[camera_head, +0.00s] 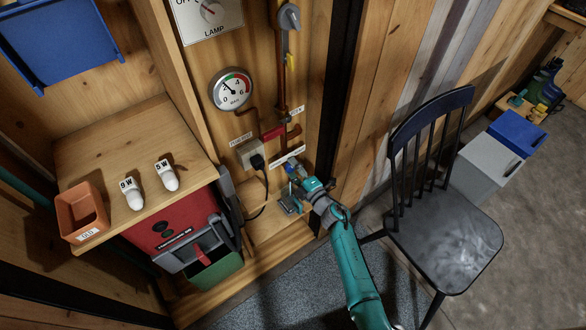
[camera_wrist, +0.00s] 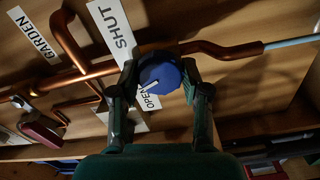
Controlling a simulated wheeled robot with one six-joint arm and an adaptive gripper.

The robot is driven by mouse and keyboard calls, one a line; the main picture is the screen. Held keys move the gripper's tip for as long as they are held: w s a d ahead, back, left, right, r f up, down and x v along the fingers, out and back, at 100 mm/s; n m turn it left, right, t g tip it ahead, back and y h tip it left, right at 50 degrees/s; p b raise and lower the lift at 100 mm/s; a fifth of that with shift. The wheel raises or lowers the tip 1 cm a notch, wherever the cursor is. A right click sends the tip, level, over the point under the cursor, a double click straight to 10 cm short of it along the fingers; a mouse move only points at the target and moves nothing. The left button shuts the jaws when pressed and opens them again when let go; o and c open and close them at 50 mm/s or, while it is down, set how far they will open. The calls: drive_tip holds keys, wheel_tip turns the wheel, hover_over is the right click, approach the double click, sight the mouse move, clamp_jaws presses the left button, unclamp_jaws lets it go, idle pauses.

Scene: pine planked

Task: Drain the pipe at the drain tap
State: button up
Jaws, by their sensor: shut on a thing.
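The drain tap's round blue knob (camera_wrist: 160,76) sits on the copper pipework in the wrist view. My gripper (camera_wrist: 160,70) is shut on it, with one finger on each side. A white mark on the knob points to the left, near the OPEN label (camera_wrist: 150,100); the SHUT label (camera_wrist: 115,30) is above it. In the head view my gripper (camera_head: 294,168) is at the low end of the copper pipe (camera_head: 281,80), and the knob is mostly hidden there. The pressure gauge (camera_head: 232,88) has its needle toward the upper left; I cannot read it exactly.
A red lever valve (camera_wrist: 40,132) sits beside the GARDEN label (camera_wrist: 32,35). A plug with a black cord (camera_head: 257,163) is left of my gripper. A black chair (camera_head: 445,235) stands right of my arm.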

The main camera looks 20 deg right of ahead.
drive_tip(key=n, duration=0.4)
drive_tip(key=shift+n, duration=0.3)
drive_tip(key=shift+a+f+n, duration=0.1)
drive_tip(key=shift+n, duration=1.4)
drive_tip(key=o, duration=1.1)
drive_tip(key=shift+o, duration=0.2)
drive_tip(key=v, duration=1.2)
